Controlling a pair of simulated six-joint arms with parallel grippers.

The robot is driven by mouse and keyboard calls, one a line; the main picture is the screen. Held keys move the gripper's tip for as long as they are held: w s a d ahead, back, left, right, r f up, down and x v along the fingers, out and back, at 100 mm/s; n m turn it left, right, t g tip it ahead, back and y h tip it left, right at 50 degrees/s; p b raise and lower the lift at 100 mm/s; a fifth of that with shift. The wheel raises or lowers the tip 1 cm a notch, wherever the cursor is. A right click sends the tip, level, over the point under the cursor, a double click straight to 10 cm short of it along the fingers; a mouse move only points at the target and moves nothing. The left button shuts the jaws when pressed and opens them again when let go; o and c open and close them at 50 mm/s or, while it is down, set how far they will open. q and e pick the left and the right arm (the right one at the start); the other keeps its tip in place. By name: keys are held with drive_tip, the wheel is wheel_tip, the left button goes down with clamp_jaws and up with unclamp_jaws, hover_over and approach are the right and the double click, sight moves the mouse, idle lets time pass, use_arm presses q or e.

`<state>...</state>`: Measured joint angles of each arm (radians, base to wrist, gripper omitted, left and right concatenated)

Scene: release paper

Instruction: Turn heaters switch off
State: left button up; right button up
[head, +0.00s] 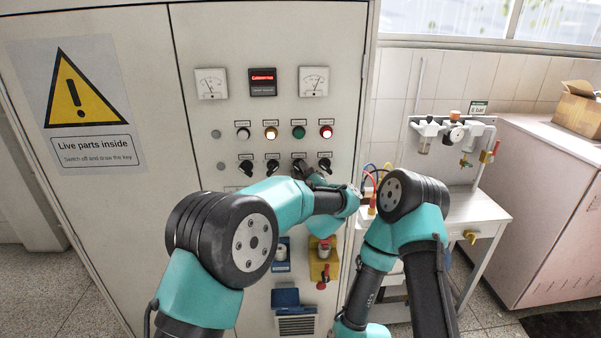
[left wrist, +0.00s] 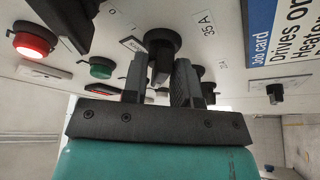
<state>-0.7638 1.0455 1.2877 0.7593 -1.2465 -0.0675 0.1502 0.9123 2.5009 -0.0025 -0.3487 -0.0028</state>
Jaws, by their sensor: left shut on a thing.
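The grey cabinet (head: 205,140) carries a row of black rotary switches below a row of lamps. My left gripper (head: 305,171) is at the third switch from the left, below the green lamp (head: 298,132). In the left wrist view, my left gripper (left wrist: 160,83) has its two dark fingers on either side of a black knob (left wrist: 162,42), shut on it. The label tag by this knob is too skewed to read. The fourth switch (head: 325,163) stands free just to the right. My right gripper is not in view; only my right arm shows.
A red lamp (head: 326,131) is lit at the right end of the row. Two gauges and a red display sit above. A job card (left wrist: 285,30) shows "Drives on" and part of "Heater".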

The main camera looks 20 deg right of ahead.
use_arm(q)
drive_tip(key=o, duration=0.7)
drive_tip(key=shift+c, duration=0.2)
drive_tip(key=shift+r, duration=0.45)
drive_tip(key=shift+o, duration=0.2)
wheel_tip(320, 180, up, 3)
drive_tip(key=shift+r, duration=0.1)
drive_tip(key=s+a, duration=0.1)
drive_tip(key=s, duration=0.4)
drive_tip(key=s+a, duration=0.2)
drive_tip(key=s, duration=0.3)
drive_tip(key=s+a+r, duration=0.1)
drive_tip(key=s, duration=0.4)
drive_tip(key=shift+s+a, duration=0.2)
drive_tip(key=shift+a, duration=0.05)
drive_tip(key=shift+c, duration=0.2)
